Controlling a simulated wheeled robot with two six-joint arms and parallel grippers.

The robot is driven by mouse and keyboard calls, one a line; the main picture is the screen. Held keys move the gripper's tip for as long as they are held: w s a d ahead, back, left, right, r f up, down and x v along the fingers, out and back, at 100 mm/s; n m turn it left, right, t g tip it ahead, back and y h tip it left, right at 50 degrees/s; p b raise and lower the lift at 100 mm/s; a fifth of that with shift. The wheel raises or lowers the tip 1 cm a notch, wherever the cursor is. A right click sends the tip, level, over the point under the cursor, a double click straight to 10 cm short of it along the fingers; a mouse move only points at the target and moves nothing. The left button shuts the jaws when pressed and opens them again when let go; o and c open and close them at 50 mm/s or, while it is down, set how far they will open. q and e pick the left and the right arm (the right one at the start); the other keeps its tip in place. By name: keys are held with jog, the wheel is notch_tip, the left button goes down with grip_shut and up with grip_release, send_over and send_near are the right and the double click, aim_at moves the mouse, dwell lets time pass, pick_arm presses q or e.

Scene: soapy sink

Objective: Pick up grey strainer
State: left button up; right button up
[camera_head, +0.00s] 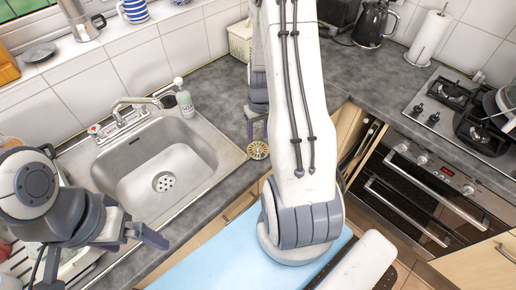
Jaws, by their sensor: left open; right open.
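No item is plainly a grey strainer. A round grey perforated piece (164,182) lies at the drain in the floor of the steel sink (146,160); I cannot tell if it is a loose strainer. A small round yellowish slotted disc (258,150) shows at the counter's front edge, just below my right gripper (257,130). That gripper is open, partly hidden by my arm, and I cannot tell if it touches the disc. My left gripper (146,232) is open and empty, in front of the sink and below its front rim in the picture.
A soap bottle (184,98) and the tap (136,104) stand behind the sink. A kettle (370,24), paper roll (429,38) and hob (462,112) are at the right. My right arm hides the middle.

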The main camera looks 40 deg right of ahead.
aim_at(258, 147)
jog(key=f, duration=0.1)
jog(key=f+p, duration=0.1)
jog(key=f, duration=0.1)
jog(key=shift+s+a+f, duration=0.15)
jog(key=shift+s+f, duration=0.05)
jog(key=shift+s, duration=0.1)
jog(key=shift+f, duration=0.7)
jog(key=shift+c, duration=0.3)
grip_shut()
jog(key=shift+r, duration=0.1)
